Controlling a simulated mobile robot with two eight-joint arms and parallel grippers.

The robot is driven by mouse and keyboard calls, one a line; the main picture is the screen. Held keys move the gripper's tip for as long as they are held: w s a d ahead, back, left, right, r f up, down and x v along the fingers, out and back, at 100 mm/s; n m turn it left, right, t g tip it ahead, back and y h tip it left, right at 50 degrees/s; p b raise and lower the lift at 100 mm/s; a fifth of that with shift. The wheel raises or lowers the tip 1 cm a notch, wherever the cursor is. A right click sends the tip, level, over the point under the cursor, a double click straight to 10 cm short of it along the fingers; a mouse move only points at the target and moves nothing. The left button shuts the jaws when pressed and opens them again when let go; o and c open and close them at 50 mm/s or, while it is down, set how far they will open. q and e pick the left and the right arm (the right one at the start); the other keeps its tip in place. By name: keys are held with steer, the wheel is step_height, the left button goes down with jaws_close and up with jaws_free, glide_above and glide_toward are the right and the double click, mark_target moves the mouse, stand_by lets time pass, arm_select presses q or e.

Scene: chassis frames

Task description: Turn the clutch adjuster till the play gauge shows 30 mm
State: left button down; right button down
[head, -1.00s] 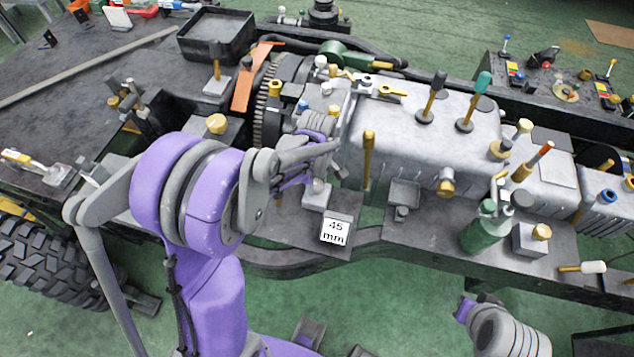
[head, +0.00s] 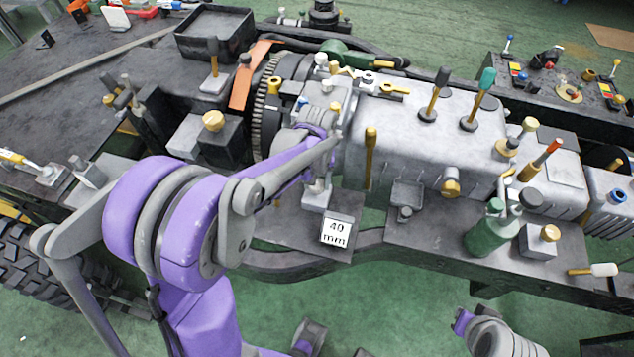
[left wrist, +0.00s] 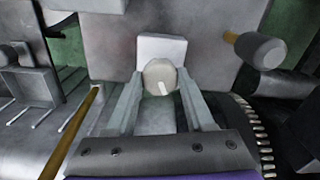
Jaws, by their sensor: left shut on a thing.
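The play gauge (head: 335,232) is a small white plate on the chassis, below my left gripper in the head view, and it reads 40 mm. The clutch adjuster (left wrist: 160,77) is a pale round knob with a light mark on its face, in front of a white block. In the left wrist view my left gripper (left wrist: 160,88) has a finger on each side of the knob and is shut on it. In the head view my left gripper (head: 318,185) and forearm largely hide the knob. Part of my right arm shows at the lower right; its fingers are not clear.
A toothed flywheel (head: 262,112) and the grey gearbox housing (head: 440,125) stand close around my left gripper. A yellow-handled lever (head: 370,150) rises just right of it. A green bottle (head: 487,232) stands farther right. The green floor in front is mostly clear.

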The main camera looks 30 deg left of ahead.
mark_target(317, 184)
arm_select(q)
steer(key=m+b, duration=0.1)
steer(key=m, duration=0.4)
steer(key=shift+m, duration=0.3)
steer(key=m, duration=0.5)
steer(key=shift+m+b, duration=0.3)
steer(key=shift+m, duration=0.1)
steer(key=shift+c, duration=1.4)
jaws_free()
step_height(317, 184, up, 11)
steer(key=p, duration=0.1)
steer(key=shift+f, duration=0.1)
